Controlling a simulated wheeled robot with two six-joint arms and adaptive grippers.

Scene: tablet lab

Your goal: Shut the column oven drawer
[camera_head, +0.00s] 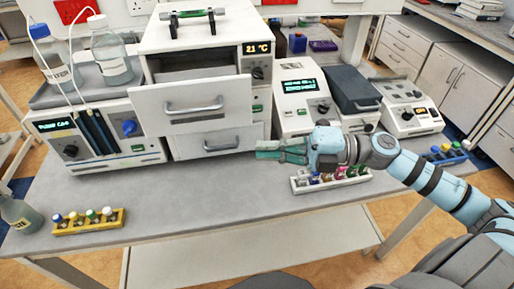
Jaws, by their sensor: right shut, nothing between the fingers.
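The column oven drawer (194,105) has a white front with a grey bar handle. It stands pulled out of the white oven housing (172,38), and a grey gap shows above its front. A second white drawer front (219,141) with a handle sits below it. My right gripper (262,150) is shut and empty, pointing left, low in front of the instruments and to the right of the lower drawer front. It appears apart from the open drawer. My left gripper is not in view.
A white rack of vials (299,187) lies under my right forearm. A yellow vial rack (88,228) is at the front left. Bottles (111,62) stand on the left instrument. The bench middle (190,195) is clear.

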